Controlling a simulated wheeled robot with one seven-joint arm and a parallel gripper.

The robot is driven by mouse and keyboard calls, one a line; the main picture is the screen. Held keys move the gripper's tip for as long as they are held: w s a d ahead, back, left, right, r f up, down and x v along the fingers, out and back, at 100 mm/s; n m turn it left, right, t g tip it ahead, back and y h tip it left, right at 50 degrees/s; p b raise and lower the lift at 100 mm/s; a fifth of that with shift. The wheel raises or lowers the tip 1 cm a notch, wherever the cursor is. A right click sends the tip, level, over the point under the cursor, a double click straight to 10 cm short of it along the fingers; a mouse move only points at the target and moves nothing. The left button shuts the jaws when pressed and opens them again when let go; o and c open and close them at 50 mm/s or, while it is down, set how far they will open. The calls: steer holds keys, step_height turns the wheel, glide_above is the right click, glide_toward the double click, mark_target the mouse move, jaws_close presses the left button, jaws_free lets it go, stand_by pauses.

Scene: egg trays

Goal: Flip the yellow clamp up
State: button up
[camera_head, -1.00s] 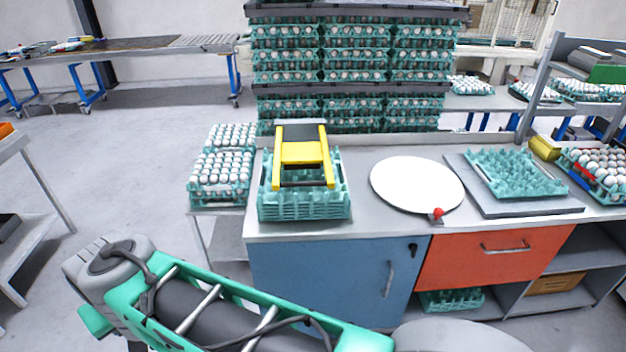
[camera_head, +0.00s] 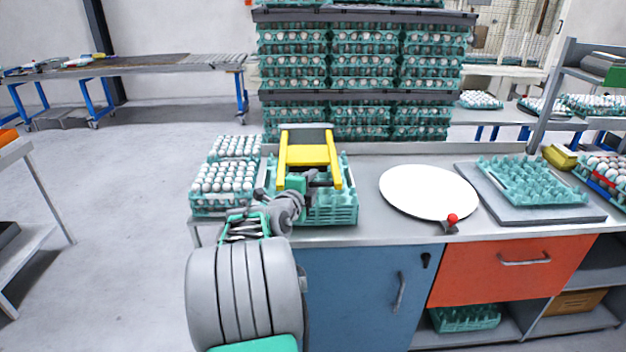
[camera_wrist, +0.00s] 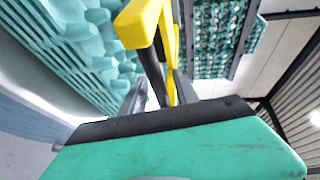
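The yellow clamp (camera_head: 308,154), a yellow frame with dark bars, lies over a stack of empty teal egg trays (camera_head: 338,210) on the workbench. My gripper (camera_head: 313,181) is at the clamp's near end, over the trays, with the arm reaching in from the front left. In the wrist view, the clamp's yellow end and a dark bar (camera_wrist: 152,72) are right in front of my gripper (camera_wrist: 150,97), with teal trays (camera_wrist: 75,45) at left. The gripper's body hides most of the fingers, so I cannot tell whether they touch the clamp.
Trays of white eggs (camera_head: 222,180) stand left of the stack. A white round plate (camera_head: 428,192) and a small red knob (camera_head: 452,218) are to the right. A teal tray (camera_head: 525,182) lies farther right. A tall pile of egg trays (camera_head: 360,70) stands behind.

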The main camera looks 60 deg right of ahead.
steer(key=shift+w+d+f, duration=0.1)
steer(key=shift+d, duration=0.65)
steer(key=shift+c, duration=0.4)
jaws_close()
stand_by(0.5)
